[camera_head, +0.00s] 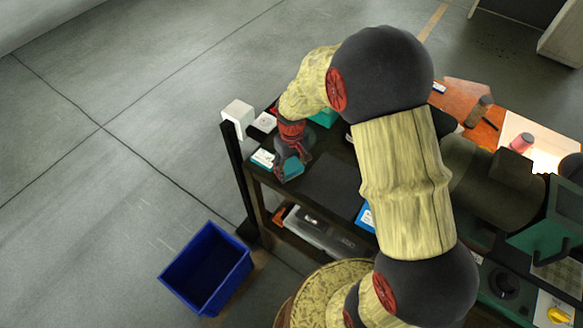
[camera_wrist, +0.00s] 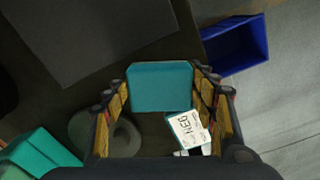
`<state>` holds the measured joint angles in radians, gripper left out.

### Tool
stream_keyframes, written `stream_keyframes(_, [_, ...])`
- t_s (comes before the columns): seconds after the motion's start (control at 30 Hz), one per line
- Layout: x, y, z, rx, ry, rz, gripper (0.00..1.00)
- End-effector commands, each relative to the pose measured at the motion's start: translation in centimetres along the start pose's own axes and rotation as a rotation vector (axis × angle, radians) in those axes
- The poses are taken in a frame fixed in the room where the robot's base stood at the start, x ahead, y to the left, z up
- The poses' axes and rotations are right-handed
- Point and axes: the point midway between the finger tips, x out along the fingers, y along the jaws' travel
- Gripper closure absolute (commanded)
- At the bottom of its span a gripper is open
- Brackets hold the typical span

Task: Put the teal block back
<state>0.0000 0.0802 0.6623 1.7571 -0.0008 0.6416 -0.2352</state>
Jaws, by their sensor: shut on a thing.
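A teal block (camera_wrist: 160,86) sits between the two fingers of my gripper (camera_wrist: 163,88) in the wrist view, with both fingers against its sides. In the head view my gripper (camera_head: 291,160) is over the left end of the dark bench, and the teal block (camera_head: 291,168) shows just below it. I cannot tell whether the block touches the bench top. A teal and white labelled box (camera_wrist: 188,130) is close to the right finger in the wrist view, and it shows beside my gripper in the head view (camera_head: 263,158).
Another teal item (camera_wrist: 42,153) lies at the lower left of the wrist view, near a dark round ring (camera_wrist: 126,138). A dark flat mat (camera_head: 330,182) lies right of my gripper. A blue bin (camera_head: 207,268) stands on the floor. A white box (camera_head: 238,113) tops a post at the bench corner.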

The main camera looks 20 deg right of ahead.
Motion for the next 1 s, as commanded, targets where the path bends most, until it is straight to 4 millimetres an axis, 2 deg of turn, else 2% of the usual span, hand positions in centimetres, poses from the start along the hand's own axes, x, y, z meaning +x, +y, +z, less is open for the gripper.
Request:
stream_keyframes(0.2, [0.4, 0.0, 0.0, 0.0, -0.001, 0.0, 0.67])
stream_keyframes(0.23, [0.3, 0.0, 0.0, 0.0, -0.001, 0.0, 0.42])
stream_keyframes(0.5, [0.3, 0.0, 0.0, 0.0, -0.001, 0.0, 0.26])
stream_keyframes(0.83, [0.2, 0.0, 0.0, 0.0, 0.0, 0.0, 0.25])
stream_keyframes(1.0, [-1.2, 0.0, -0.1, 0.0, 0.003, 0.001, 0.25])
